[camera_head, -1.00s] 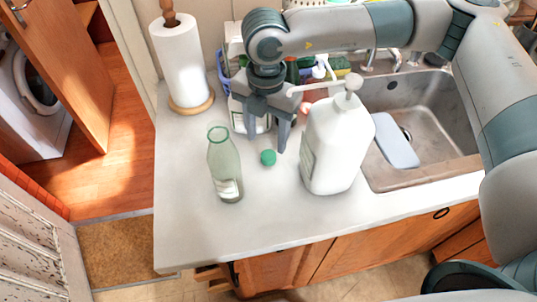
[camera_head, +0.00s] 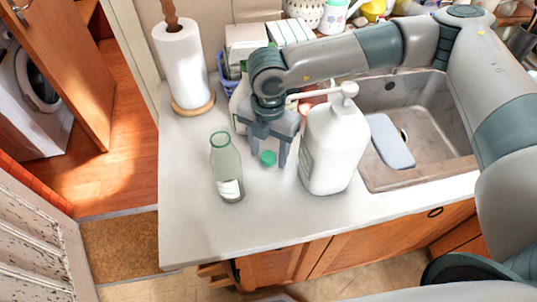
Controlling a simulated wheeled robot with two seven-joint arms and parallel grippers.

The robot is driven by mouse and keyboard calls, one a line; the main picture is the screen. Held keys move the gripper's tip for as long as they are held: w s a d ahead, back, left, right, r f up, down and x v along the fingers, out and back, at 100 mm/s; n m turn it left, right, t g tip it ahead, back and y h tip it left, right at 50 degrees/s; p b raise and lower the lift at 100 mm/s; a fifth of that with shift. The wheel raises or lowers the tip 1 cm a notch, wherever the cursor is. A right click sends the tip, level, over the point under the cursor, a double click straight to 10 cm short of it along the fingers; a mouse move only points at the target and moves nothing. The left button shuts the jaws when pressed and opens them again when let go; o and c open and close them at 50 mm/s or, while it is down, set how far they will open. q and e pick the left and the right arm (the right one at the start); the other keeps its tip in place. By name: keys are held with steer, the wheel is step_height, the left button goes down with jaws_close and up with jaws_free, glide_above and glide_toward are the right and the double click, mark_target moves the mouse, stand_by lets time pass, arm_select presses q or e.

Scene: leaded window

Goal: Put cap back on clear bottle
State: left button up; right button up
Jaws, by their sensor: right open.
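The clear bottle (camera_head: 226,167) stands upright and uncapped on the counter, greenish glass with a white label low on its side. The green cap (camera_head: 268,158) lies on the counter to the right of the bottle, apart from it. My right gripper (camera_head: 268,162) points down over the cap, its fingers open on either side of it in the picture. Whether the fingers touch the cap or the counter cannot be told. My left gripper is not in the view.
A large white pump bottle (camera_head: 332,148) stands close to the right of the gripper. A paper towel roll (camera_head: 184,68) stands at the back left. The sink (camera_head: 437,120) is at the right. The counter (camera_head: 290,222) is clear in front.

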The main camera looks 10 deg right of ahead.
mark_target(268, 156)
steer(key=shift+c, duration=0.2)
steer(key=c, duration=1)
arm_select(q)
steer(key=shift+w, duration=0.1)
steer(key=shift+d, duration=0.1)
arm_select(e)
steer(key=shift+r, duration=0.1)
steer(key=shift+r, duration=0.4)
step_height(268, 156, up, 2)
steer(key=shift+r+b, duration=0.1)
steer(key=shift+b, duration=0.5)
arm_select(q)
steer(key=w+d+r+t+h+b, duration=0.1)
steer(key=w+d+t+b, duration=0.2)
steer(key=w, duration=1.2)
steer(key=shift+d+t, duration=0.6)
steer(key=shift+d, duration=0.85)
arm_select(e)
steer(key=shift+r, duration=7.45)
